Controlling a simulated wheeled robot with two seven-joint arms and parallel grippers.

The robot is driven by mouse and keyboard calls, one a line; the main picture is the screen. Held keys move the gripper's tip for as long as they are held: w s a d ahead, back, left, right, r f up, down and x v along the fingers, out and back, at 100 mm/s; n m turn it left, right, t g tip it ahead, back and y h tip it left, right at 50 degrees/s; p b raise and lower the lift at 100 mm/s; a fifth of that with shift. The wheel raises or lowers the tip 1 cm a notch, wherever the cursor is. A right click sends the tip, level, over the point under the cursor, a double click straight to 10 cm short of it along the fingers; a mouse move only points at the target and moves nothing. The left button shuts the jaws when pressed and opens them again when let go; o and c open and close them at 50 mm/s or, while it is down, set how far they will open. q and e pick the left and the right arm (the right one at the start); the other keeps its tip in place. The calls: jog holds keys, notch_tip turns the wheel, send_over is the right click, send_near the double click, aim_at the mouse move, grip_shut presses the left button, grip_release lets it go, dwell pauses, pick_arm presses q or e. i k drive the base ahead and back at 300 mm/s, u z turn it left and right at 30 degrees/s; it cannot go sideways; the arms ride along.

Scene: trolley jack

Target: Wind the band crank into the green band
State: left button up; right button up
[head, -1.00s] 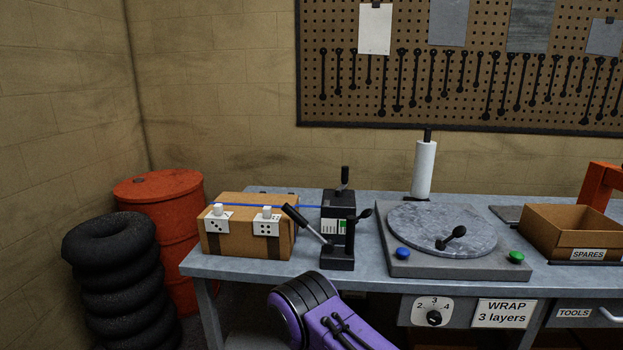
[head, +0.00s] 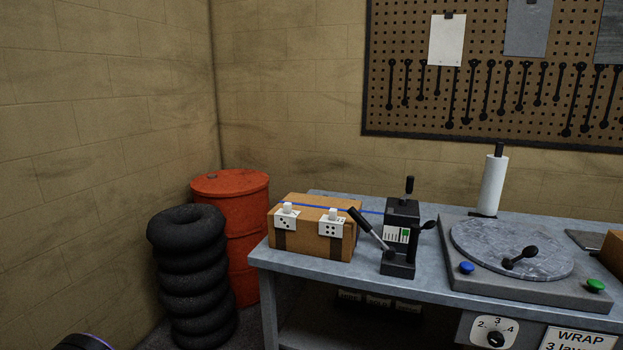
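A black strapping tool (head: 401,212) stands on the workbench, right of a cardboard box (head: 298,247). Its face has a white gauge with dark marks and a green band (head: 405,236) at the right end. No needle can be made out. A short crank with a black knob (head: 429,225) sticks out on the tool's right side; it looks like the band crank. A longer lever with a black grip (head: 358,217) leans up to the left, and another black handle (head: 409,185) stands on top. A blue band (head: 330,208) runs over the box to the tool.
A grey turntable (head: 480,258) with a black knob, a blue button (head: 466,268) and a green button (head: 595,285) is right of the tool. A white roll (head: 493,187) stands behind it. An orange drum (head: 232,184) and stacked tyres (head: 187,285) stand left of the bench (head: 330,277).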

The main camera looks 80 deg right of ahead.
aim_at(410, 184)
jog(key=k, duration=2.2)
jog(key=z, duration=0.4)
